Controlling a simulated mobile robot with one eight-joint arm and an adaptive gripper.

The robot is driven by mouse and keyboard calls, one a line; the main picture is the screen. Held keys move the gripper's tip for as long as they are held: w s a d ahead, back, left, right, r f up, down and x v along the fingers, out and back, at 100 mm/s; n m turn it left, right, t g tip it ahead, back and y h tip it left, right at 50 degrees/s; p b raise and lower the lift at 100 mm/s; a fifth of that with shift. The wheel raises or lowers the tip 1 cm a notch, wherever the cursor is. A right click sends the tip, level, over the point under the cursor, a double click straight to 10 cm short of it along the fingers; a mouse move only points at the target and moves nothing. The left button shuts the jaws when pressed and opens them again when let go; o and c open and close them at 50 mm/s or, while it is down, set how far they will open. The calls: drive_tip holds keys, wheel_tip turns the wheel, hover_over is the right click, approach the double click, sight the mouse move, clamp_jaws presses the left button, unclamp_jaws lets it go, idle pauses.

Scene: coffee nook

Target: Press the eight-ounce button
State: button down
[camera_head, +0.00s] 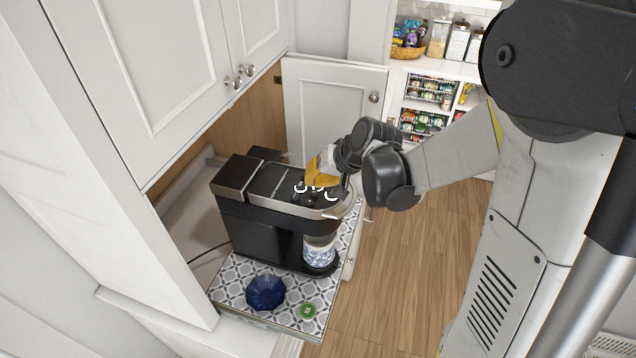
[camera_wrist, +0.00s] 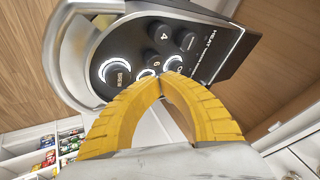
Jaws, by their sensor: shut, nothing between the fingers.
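The coffee machine (camera_head: 262,235) is black and silver and stands on a patterned tray. Its round top buttons (camera_wrist: 158,32) show in the wrist view, one marked 4 and another seemingly marked 6. A lit ring button (camera_wrist: 114,73) is at the left of the panel, and another lit ring (camera_wrist: 172,64) is just beyond my fingertips. I cannot make out an 8; my fingers hide part of the panel. My gripper (camera_wrist: 163,80) has yellow fingers, shut and empty, tips together at the near buttons. In the head view my gripper (camera_head: 318,174) is over the machine's front top; contact cannot be told.
A blue-and-white mug (camera_head: 319,252) stands under the spout. A dark blue bowl (camera_head: 265,292) and a green pod (camera_head: 307,311) lie on the patterned tray (camera_head: 238,272). White cabinets (camera_head: 135,75) overhang at left; an open cabinet door (camera_head: 325,100) stands behind.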

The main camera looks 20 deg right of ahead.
drive_tip(key=shift+r+p, duration=1)
drive_tip(key=shift+r, duration=0.4)
drive_tip(key=shift+w, duration=0.1)
drive_tip(key=shift+r+p, duration=1.7)
drive_tip(key=shift+r, duration=0.8)
drive_tip(key=s+r+n+h, duration=0.15)
drive_tip(key=s+r, duration=0.25)
drive_tip(key=s, duration=0.6)
drive_tip(key=s+r+n+h, duration=0.15)
drive_tip(key=s+r, duration=0.25)
drive_tip(key=s, duration=0.7)
wheel_tip(320, 180, down, 37)
drive_tip(key=b, duration=3.7)
drive_tip(key=shift+d+t+h, duration=0.4)
